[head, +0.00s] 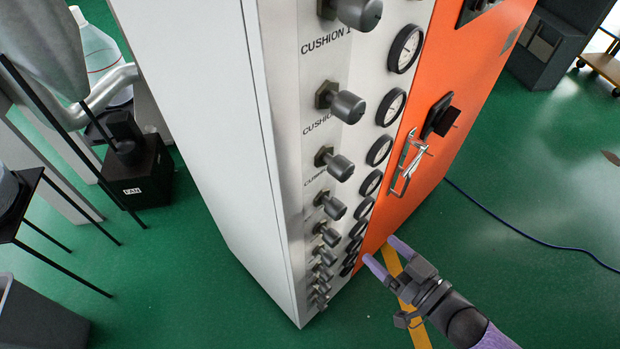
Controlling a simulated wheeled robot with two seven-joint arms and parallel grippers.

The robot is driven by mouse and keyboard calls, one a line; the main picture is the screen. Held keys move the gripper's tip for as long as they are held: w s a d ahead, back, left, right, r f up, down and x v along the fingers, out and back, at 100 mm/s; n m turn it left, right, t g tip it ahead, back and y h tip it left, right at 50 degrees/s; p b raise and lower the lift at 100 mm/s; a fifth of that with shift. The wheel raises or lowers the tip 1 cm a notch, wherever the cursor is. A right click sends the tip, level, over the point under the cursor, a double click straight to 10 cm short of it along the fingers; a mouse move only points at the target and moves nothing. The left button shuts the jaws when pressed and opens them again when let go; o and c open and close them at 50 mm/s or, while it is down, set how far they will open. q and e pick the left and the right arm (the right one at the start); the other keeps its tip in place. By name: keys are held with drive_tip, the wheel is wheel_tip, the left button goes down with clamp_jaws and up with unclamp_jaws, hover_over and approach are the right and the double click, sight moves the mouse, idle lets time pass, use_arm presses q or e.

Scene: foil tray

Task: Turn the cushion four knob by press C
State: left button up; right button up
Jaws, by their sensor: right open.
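A tall cabinet (195,90) with a grey side and an orange face (455,85) carries a column of dark knobs on a metal strip. The top label reads CUSHION 1; the labels below are partly hidden or too small to read. Counting down from that label, the fourth knob (333,206) sits mid-column. No press letter is readable. My right gripper (381,249), with purple fingers, is open and empty. It is low at the cabinet's right side, right of the lower knobs and apart from the fourth knob. My left gripper is not in view.
A column of round gauges (379,150) runs beside the knobs. A metal handle (407,165) and a black latch (439,117) stick out of the orange face. A fan box (135,175) stands at left. Green floor with a blue cable (530,240) is open at right.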

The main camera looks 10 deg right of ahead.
sight(342, 214)
drive_tip(key=shift+n+y, duration=0.4)
drive_tip(key=shift+y, duration=0.5)
drive_tip(key=w+a+r, duration=0.1)
drive_tip(key=w+a, duration=0.1)
drive_tip(key=w+a+r, duration=0.1)
drive_tip(key=w+a, duration=0.2)
drive_tip(key=w+a+r, duration=0.1)
drive_tip(key=w+a, duration=0.1)
drive_tip(key=w, duration=0.1)
drive_tip(key=shift+w+a+r, duration=0.1)
drive_tip(key=shift+a+r, duration=0.2)
drive_tip(key=shift+r, duration=0.05)
clamp_jaws()
